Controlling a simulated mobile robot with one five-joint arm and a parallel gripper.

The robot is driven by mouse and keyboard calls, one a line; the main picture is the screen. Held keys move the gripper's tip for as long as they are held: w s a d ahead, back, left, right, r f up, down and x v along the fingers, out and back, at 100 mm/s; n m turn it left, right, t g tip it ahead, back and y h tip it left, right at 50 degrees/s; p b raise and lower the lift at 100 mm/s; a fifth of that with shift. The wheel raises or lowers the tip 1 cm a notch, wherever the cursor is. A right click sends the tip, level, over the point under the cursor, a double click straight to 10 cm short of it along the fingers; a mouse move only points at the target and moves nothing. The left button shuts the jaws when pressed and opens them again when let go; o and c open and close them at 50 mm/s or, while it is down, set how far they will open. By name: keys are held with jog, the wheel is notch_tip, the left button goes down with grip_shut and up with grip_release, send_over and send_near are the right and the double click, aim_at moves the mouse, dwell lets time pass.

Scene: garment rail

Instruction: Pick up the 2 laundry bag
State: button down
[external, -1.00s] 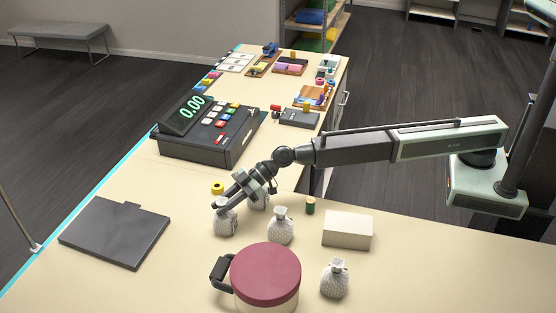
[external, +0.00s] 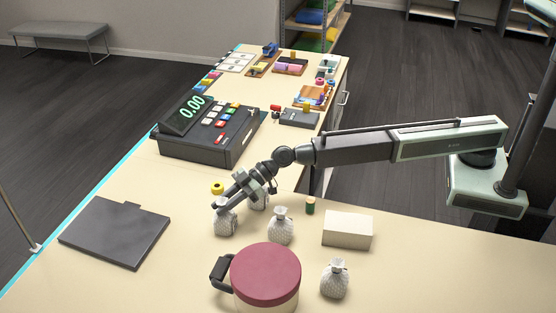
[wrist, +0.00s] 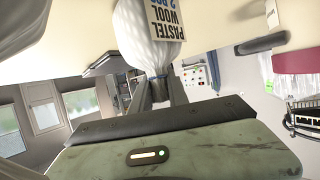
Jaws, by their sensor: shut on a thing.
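Several small white patterned drawstring bags stand on the counter in the external view. My gripper (external: 219,207) reaches down to the leftmost bag (external: 226,220) and is shut on its neck. In the wrist view my gripper (wrist: 158,88) pinches the gathered neck of this white bag (wrist: 135,30), which has a label reading "PASTEL WOOL 2"; the rest of the label is cut off. One bag (external: 258,200) is partly hidden behind my gripper. Another bag (external: 280,228) stands to the right, and one more (external: 335,280) is at the front right.
A large pot with a dark red lid (external: 265,272) stands in front. A pale box (external: 347,231) and a small green spool (external: 310,206) are at right. A yellow roll (external: 217,188), a black flat case (external: 115,232) and a cash register (external: 210,132) lie left and behind.

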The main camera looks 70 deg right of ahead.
dwell(0.6)
notch_tip(320, 180, up, 10)
jog(key=p, duration=1)
jog(key=shift+r, duration=0.15)
